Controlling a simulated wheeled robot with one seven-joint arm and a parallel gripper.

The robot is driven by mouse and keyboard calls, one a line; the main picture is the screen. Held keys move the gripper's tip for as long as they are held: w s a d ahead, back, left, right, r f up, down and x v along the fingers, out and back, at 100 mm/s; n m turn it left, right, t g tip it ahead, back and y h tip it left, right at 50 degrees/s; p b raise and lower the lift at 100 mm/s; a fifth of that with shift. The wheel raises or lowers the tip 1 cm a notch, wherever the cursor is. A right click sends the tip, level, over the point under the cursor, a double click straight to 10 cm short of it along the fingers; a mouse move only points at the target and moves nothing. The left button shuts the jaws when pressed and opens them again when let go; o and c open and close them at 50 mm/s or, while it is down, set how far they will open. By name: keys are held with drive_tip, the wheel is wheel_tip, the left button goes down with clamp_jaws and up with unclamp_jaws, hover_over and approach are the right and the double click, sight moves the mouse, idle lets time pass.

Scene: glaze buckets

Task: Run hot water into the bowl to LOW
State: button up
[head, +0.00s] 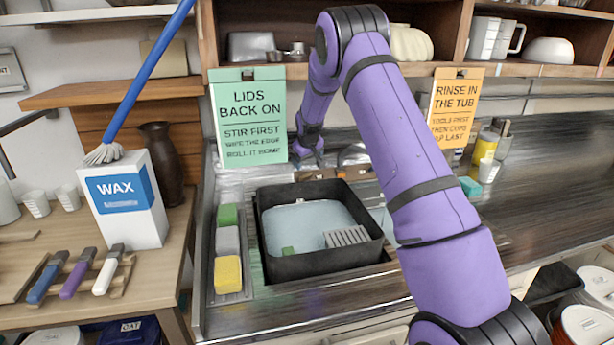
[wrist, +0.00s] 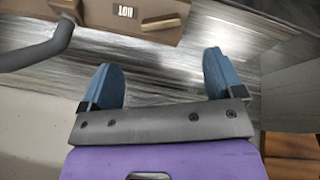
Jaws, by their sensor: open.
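A dark square basin (head: 318,263) is set in the metal counter and holds pale bluish water (head: 305,222). A grey ribbed piece (head: 346,237) and a small green piece lie in it. My gripper (head: 307,158) is behind the basin, near the back of the counter. In the wrist view my gripper (wrist: 164,78) is open, with nothing between its blue fingers. Beyond the fingers is a brown block with a HOT label (wrist: 125,12) and a small tan lever (wrist: 160,23). A grey curved pipe (wrist: 45,50) is at the left.
A rack with green, grey and yellow blocks (head: 228,272) stands left of the basin. A WAX box (head: 126,205) and brushes are on the left table. Signs (head: 249,120) hang behind. The counter at right is mostly clear. A shelf (head: 560,70) runs above.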

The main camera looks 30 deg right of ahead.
sight(307, 176)
drive_tip(key=x, duration=0.9)
drive_tip(key=shift+w+f, duration=0.15)
drive_tip(key=shift+f, duration=0.2)
